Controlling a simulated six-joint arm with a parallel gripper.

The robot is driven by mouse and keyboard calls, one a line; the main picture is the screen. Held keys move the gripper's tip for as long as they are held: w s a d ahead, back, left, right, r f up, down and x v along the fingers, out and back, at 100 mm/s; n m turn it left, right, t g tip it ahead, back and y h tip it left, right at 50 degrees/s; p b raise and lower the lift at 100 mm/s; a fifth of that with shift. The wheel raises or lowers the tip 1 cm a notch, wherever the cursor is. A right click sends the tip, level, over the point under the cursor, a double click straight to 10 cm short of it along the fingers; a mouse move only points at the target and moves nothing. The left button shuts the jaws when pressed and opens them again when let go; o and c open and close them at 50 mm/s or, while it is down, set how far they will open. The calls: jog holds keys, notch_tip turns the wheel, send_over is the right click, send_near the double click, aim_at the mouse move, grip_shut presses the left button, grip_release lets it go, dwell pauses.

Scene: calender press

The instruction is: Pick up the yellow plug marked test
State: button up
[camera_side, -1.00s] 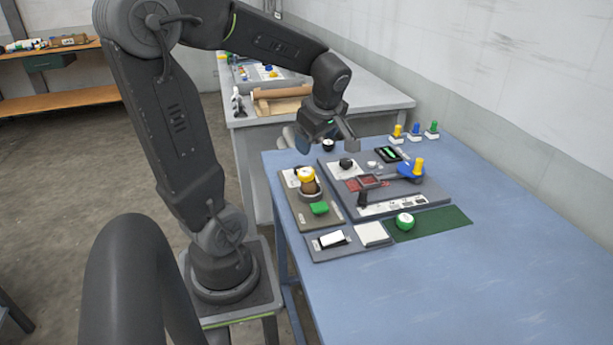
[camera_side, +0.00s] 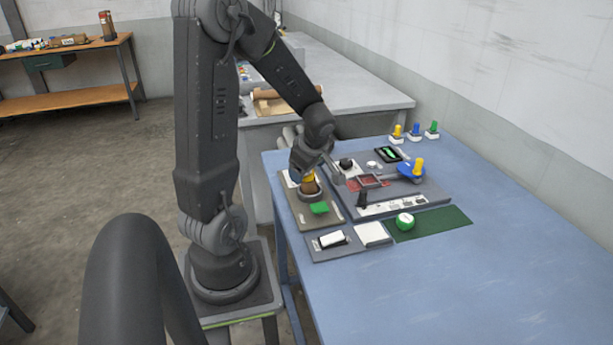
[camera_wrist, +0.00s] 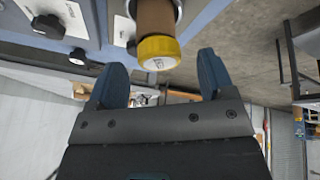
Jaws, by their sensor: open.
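A brown cylinder with a yellow cap, the yellow plug (camera_side: 309,184), stands in a dark round holder on the brown-grey left panel in the side view. In the wrist view the yellow plug (camera_wrist: 158,52) shows its cap end with a white label; the lettering is too small to read surely. My gripper (camera_side: 317,175) is at the plug's top and partly hides it in the side view. In the wrist view my gripper (camera_wrist: 161,78) is open and empty, one finger to each side of the cap's line, with no contact seen.
A grey panel (camera_side: 425,190) to the right holds a black knob and a blue part with a yellow top. Yellow, blue and green plugs (camera_side: 415,131) stand behind. The blue table's front right is clear.

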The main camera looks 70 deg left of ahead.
jog(key=shift+x, duration=0.8)
jog(key=c, duration=1)
notch_tip(320, 180, up, 10)
jog(key=shift+c, duration=0.2)
jog(key=shift+w+a+f+m+g+h, duration=0.1)
jog(key=shift+w+f+g, duration=0.2)
jog(key=shift+f, duration=0.85)
jog(key=shift+w+a+f+m+g+h, duration=0.1)
jog(key=shift+w+f+g, duration=0.2)
jog(key=shift+f, duration=0.85)
jog(key=shift+w+a+f+m+g+h, duration=0.15)
jog(key=shift+f+g, duration=0.25)
jog(key=shift+f, duration=0.75)
